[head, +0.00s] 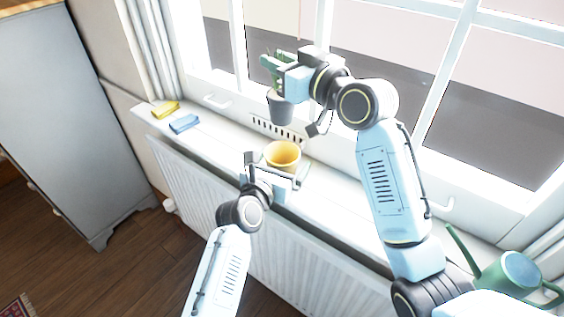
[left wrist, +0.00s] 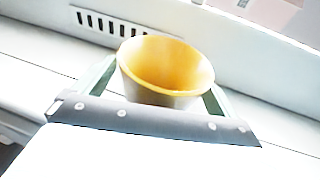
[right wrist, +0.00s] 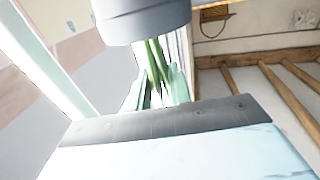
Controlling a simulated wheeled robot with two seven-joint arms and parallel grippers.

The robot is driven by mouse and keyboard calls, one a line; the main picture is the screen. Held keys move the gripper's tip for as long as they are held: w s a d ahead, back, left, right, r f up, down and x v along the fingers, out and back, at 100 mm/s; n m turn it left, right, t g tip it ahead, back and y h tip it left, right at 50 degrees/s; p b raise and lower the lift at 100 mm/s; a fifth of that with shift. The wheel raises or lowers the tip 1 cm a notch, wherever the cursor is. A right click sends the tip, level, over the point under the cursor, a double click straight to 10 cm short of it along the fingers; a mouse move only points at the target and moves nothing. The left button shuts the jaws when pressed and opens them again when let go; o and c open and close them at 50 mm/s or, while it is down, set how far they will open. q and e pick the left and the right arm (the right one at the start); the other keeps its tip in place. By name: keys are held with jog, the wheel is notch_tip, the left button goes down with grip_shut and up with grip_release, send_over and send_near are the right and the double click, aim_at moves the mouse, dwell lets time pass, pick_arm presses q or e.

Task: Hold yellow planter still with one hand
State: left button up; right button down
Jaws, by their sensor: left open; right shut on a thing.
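The yellow planter (head: 283,156) stands upright on the white window sill and looks empty inside. In the left wrist view the planter (left wrist: 166,70) sits between the two spread fingers. My left gripper (head: 275,170) is open around it, and I cannot tell whether either finger touches it. My right gripper (head: 277,78) is shut on a green plant (head: 274,66) with a grey pot (head: 280,107), held above the sill behind the planter. The right wrist view shows the pot (right wrist: 145,18) and green stems (right wrist: 155,62) at the fingers.
A yellow cloth (head: 165,109) and a blue cloth (head: 184,123) lie on the sill at left. A green watering can (head: 512,272) stands at the right end. A slotted vent (head: 277,131) is behind the planter. A radiator (head: 215,205) is below the sill.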

pick_arm(q)
jog(key=shift+c, duration=0.4)
jog(key=c, duration=1)
jog(key=shift+c, duration=0.3)
